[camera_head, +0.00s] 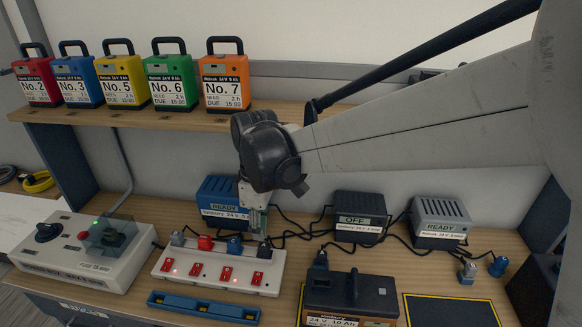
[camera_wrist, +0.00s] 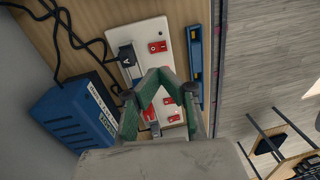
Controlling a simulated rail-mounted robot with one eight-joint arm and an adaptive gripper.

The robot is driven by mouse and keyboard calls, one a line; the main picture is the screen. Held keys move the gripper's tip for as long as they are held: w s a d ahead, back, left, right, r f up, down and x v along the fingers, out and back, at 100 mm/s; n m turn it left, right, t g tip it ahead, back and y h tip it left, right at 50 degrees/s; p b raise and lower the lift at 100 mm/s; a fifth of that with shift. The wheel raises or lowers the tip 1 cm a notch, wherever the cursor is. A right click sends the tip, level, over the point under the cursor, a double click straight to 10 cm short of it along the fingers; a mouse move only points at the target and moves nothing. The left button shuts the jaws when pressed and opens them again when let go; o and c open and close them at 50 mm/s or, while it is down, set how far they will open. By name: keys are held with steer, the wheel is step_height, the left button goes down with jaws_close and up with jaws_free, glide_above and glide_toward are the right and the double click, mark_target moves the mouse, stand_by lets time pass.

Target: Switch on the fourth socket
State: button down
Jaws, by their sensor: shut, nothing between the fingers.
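The white socket strip (camera_head: 215,283) lies on the bench, with a row of red rocker switches and grey, red, blue and black plugs behind them. The rightmost switch (camera_head: 257,278) stands in front of the black plug (camera_head: 264,250). In the wrist view, that switch (camera_wrist: 157,46) and the black plug marked A (camera_wrist: 127,57) show clear beyond my fingertips. My gripper (camera_head: 260,234) points down over the right part of the strip. Its green fingers are shut and empty in the wrist view (camera_wrist: 161,74). They partly hide the other switches. Whether the fingertips touch anything cannot be told.
Blue READY (camera_head: 215,195), dark OFF (camera_head: 360,215) and grey READY (camera_head: 440,222) chargers stand behind, with loose cables between. A dark battery (camera_head: 350,295) is close right of the strip. A control box (camera_head: 75,250) stands left. Several batteries line the shelf (camera_head: 150,116).

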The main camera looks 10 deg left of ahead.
mark_target(256, 283)
steer(key=shift+s+a+f+n, duration=0.15)
steer(key=shift+s+a, duration=0.1)
steer(key=shift+a, duration=0.15)
steer(key=shift+s+a+f+n, duration=0.15)
steer(key=shift+s+a, duration=0.05)
steer(key=shift+a, duration=0.2)
steer(key=f, duration=0.4)
steer(key=s+f, duration=0.1)
steer(key=f, duration=0.9)
steer(key=shift+s+d+b, duration=0.15)
steer(key=shift+s+b, duration=0.15)
steer(key=shift+b, duration=0.1)
